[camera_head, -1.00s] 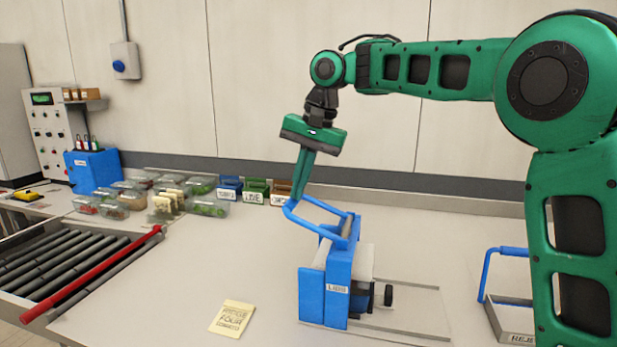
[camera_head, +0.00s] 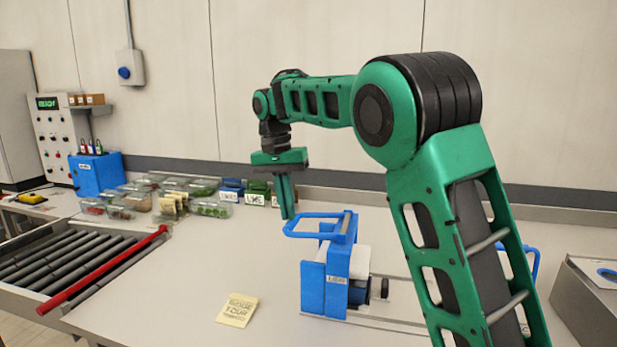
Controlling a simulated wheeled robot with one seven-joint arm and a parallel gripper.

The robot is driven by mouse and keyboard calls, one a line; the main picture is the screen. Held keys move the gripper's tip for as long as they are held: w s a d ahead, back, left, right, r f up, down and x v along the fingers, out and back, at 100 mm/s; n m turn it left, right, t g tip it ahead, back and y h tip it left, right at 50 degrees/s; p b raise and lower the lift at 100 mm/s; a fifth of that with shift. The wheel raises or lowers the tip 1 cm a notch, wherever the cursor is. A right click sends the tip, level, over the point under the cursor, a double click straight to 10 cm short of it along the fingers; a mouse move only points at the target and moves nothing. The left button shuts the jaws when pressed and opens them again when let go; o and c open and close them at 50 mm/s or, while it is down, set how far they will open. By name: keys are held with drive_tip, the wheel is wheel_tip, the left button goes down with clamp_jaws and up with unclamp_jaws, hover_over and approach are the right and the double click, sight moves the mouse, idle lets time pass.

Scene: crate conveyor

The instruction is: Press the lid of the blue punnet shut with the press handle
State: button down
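Pale parts (camera_head: 360,262) and a dark round knob (camera_head: 385,288) show on the press's right side. I cannot make out a blue punnet or its lid in the press.
Several clear punnets (camera_head: 212,209) and small labelled boxes (camera_head: 256,192) stand at the back left. A roller conveyor (camera_head: 65,262) with a red bar (camera_head: 105,268) is at left. A paper note (camera_head: 238,310) lies in front. A grey box (camera_head: 590,300) is at right.

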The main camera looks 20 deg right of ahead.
drive_tip(key=shift+s+f, duration=0.1)
drive_tip(key=shift+f, duration=0.65)
wheel_tip(320, 180, up, 15)
drive_tip(key=w+a, duration=0.1)
drive_tip(key=a, duration=0.1)
drive_tip(key=shift+w, duration=0.35)
idle(1.0)
